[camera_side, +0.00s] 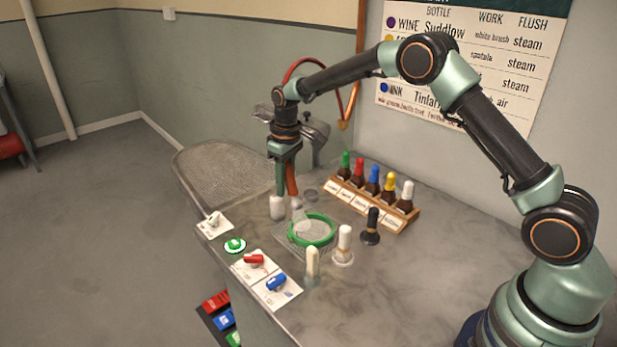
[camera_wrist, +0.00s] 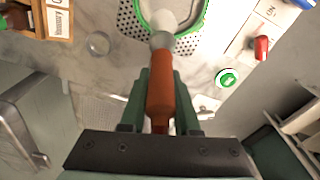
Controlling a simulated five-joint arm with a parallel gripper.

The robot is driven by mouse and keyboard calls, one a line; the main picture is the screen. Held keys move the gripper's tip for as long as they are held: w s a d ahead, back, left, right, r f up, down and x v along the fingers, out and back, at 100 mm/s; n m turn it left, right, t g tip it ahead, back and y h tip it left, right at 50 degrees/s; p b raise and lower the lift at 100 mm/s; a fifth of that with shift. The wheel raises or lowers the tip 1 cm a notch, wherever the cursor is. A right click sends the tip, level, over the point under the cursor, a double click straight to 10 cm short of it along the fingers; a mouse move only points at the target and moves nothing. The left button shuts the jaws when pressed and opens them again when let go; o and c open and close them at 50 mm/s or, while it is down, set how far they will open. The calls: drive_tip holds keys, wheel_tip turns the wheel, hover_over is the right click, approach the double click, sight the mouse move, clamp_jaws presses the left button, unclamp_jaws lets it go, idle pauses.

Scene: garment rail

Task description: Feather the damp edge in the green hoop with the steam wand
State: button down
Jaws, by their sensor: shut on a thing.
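The green hoop (camera_side: 291,237) lies on a perforated plate on the counter, with pale cloth inside it. It also shows at the top of the wrist view (camera_wrist: 202,22), partly cut off by the frame. My gripper (camera_side: 287,164) is shut on the orange handle of the steam wand (camera_side: 292,182). In the wrist view the wand (camera_wrist: 160,100) sits between my green fingers (camera_wrist: 160,85), its pale head pointing at the hoop. The head overlaps the hoop's near edge there; I cannot tell whether it touches. I cannot make out the damp edge.
A wooden rack (camera_side: 372,208) of several coloured-cap bottles stands behind the hoop. A black-handled tool (camera_side: 371,226) and pale-handled tools (camera_side: 344,243) stand right and in front. Red (camera_side: 254,260), blue (camera_side: 276,283) and green (camera_side: 235,244) knobs line the front-left edge. The counter's right front is clear.

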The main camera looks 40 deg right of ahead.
drive_tip(key=shift+s+a, duration=0.7)
drive_tip(key=shift+a, duration=0.2)
drive_tip(key=shift+s+a, duration=0.7)
drive_tip(key=shift+a, duration=0.15)
drive_tip(key=shift+s, duration=0.1)
drive_tip(key=shift+s, duration=1.15)
drive_tip(key=shift+s+d, duration=0.1)
drive_tip(key=shift+d, duration=0.05)
drive_tip(key=shift+s+d, duration=0.65)
drive_tip(key=shift+s, duration=0.2)
drive_tip(key=shift+d, duration=0.1)
